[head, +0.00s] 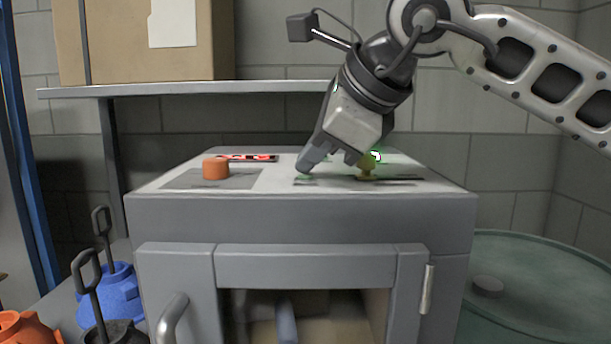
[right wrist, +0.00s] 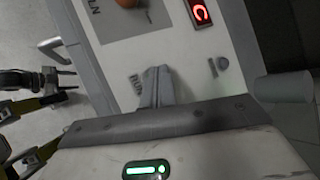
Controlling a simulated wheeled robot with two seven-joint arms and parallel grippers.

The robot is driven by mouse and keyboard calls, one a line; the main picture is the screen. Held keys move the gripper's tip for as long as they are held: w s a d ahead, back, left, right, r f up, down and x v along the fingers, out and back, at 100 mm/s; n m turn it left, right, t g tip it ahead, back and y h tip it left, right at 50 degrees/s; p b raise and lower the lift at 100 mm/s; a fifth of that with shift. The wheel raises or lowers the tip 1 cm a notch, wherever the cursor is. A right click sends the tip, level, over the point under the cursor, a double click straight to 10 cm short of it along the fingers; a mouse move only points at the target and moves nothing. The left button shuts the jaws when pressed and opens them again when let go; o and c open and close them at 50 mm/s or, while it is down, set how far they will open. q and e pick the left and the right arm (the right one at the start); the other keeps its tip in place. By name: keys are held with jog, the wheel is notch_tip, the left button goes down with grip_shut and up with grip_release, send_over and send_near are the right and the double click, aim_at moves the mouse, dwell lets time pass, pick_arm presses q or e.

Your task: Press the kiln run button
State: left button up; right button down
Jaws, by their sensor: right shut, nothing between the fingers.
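The kiln (head: 300,215) is a grey box with a pale control panel on top. A small green button (head: 304,179) sits on the panel, right at the fingertips of my right gripper (head: 306,165). The gripper is shut, empty and tilted down to the left. I cannot tell whether it touches or presses the button. In the right wrist view the closed fingers (right wrist: 155,84) reach a printed label (right wrist: 137,84), only partly readable, and hide the button. An orange round button (head: 216,169) stands to the left on a dark grey patch. My left gripper is not in view.
A lit red display (head: 247,158) is behind the orange button. A shelf (head: 210,88) with a cardboard box (head: 110,45) is behind. A green drum (head: 540,275) stands at right.

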dwell(0.4)
jog(key=shift+r+p, duration=0.55)
jog(key=shift+r, duration=0.15)
notch_tip(320, 180, up, 5)
jog(key=p, duration=0.3)
jog(key=shift+p, duration=0.4)
